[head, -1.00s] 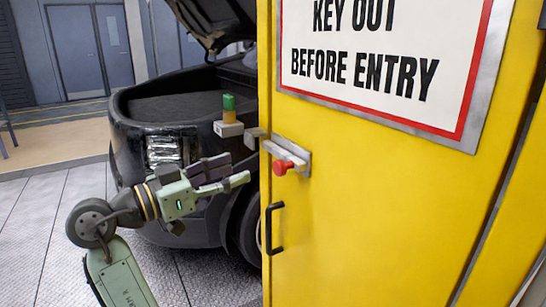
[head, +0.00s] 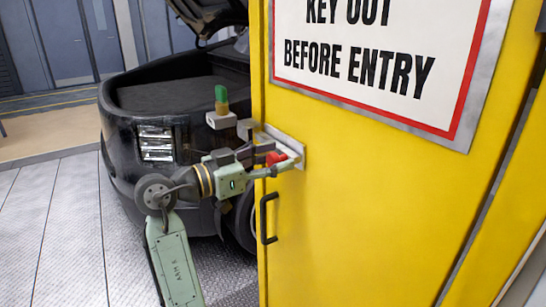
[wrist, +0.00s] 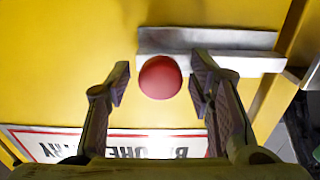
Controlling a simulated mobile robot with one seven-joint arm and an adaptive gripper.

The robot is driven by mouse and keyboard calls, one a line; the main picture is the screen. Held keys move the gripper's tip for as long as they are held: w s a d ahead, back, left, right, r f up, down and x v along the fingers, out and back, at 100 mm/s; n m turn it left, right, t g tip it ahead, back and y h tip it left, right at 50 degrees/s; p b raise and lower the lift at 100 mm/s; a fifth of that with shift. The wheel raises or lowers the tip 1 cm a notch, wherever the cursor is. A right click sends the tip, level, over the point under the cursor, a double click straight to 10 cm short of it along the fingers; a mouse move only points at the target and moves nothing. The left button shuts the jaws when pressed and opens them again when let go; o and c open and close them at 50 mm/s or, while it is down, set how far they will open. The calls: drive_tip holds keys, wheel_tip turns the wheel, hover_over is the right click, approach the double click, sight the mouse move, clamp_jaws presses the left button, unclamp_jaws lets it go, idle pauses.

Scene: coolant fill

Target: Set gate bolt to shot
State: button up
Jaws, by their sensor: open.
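The gate bolt is a grey metal bar and plate (head: 288,143) at the left edge of the yellow gate (head: 350,220), with a red knob (head: 274,158). In the wrist view the round red knob (wrist: 160,77) stands in front of the bolt's grey plate (wrist: 215,50). My gripper (head: 272,161) is at the knob. In the wrist view my gripper (wrist: 160,82) is open, with one finger on each side of the knob and gaps between. A grey block (head: 245,129) shows left of the gate edge. My fingers partly hide the bolt in the head view.
A grey box with a green and orange light (head: 221,107) stands left of the gate edge. A black handle (head: 268,218) is below the bolt. A sign (head: 370,60) is above it. A dark car (head: 150,110) stands behind. Open floor lies left.

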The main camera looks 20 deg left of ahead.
clamp_jaws()
idle(0.7)
